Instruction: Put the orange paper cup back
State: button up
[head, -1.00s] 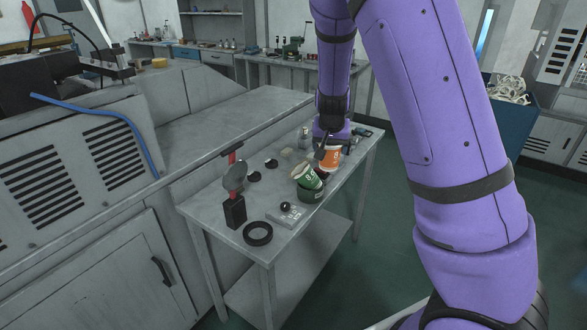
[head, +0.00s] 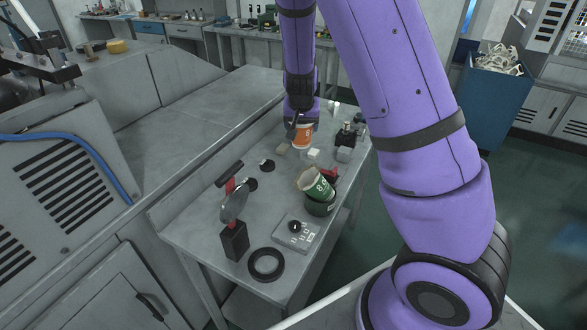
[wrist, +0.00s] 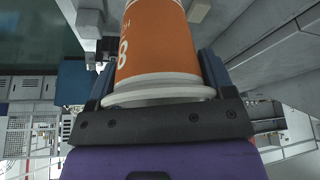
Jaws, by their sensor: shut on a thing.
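The orange paper cup (head: 302,137) is held by my gripper (head: 301,122) over the far part of the small grey table (head: 190,228). In the wrist view the cup (wrist: 157,45) fills the space between the two fingers, its pale rim towards the palm. My gripper (wrist: 160,88) is shut on it there. A green-and-white paper cup (head: 318,184) leans tilted in a dark round holder (head: 321,207) nearer the front. I cannot tell whether the orange cup's lower end touches the table.
A black ring (head: 266,264), a grey block with a black knob (head: 296,233) and a red-handled tool in a black stand (head: 234,241) occupy the near part. Small pale blocks (head: 313,154) and a dark bottle (head: 346,135) are near the orange cup.

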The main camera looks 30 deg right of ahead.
aim_at(298, 136)
jog(key=f, duration=0.3)
jog(key=shift+w+f, duration=0.25)
jog(key=shift+w, duration=0.15)
jog(key=shift+f, duration=4.8)
jog(key=shift+f, duration=0.15)
jog(key=o, duration=0.9)
jog(key=shift+o, duration=0.2)
jog(key=v, duration=1.3)
jog(key=shift+w, duration=0.15)
jog(key=s+a+r+n+y, duration=0.25)
jog(key=s+r, duration=0.25)
jog(key=r, duration=0.4)
jog(key=s+a+r+n+y, duration=0.1)
jog(key=s+a+r+y, duration=0.15)
jog(key=s+r, duration=0.5)
jog(key=s+r+n+h, duration=0.1)
jog(key=s+r, duration=0.4)
jog(key=s, duration=0.4)
jog(key=s+a+r+n+t+h, duration=0.1)
jog(key=s+r+n, duration=0.1)
jog(key=s+r, duration=0.4)
jog(key=s, duration=0.2)
jog(key=shift+s, duration=0.4)
